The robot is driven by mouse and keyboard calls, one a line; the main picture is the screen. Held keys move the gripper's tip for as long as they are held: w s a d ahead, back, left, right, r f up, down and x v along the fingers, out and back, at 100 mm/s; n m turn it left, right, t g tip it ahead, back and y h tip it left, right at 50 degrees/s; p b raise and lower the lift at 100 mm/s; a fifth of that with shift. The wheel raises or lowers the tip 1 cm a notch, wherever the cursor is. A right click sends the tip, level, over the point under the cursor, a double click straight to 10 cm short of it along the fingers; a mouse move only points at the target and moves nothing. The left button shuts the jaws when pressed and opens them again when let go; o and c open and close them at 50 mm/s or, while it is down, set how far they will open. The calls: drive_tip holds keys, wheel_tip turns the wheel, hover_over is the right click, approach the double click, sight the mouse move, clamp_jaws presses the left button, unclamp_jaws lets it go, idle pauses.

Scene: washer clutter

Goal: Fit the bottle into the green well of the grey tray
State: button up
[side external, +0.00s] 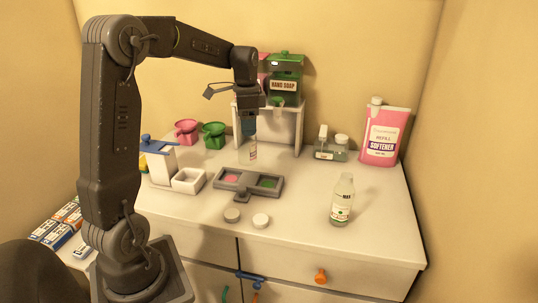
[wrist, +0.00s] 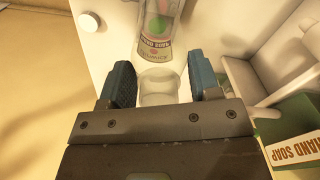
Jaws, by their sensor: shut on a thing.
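My gripper (side external: 249,133) points down behind the grey tray, its blue fingers shut on a clear bottle (side external: 253,153) with a pale, reddish label. In the wrist view the fingers (wrist: 162,84) stand either side of the bottle's clear part (wrist: 158,90), and a labelled part extends beyond them. The bottle looks upright; I cannot tell whether its base touches the table. The grey tray (side external: 241,196) lies in front of it, with a pink well at left and a green well (side external: 268,183) at right. A second clear bottle (side external: 342,203) with a green-and-white label stands at the right front.
A white shelf (side external: 297,128) with a green soap dispenser (side external: 285,86) stands close behind my gripper. A softener pack (side external: 384,135) stands at back right. Table between tray and right bottle is clear.

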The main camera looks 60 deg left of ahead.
drive_tip(key=w+d+f, duration=0.3)
drive_tip(key=w+f, duration=0.1)
drive_tip(key=f, duration=0.3)
drive_tip(key=shift+w+d+f, duration=0.25)
drive_tip(key=shift+w+d, duration=0.05)
drive_tip(key=shift+f, duration=0.1)
drive_tip(key=o, duration=1.2)
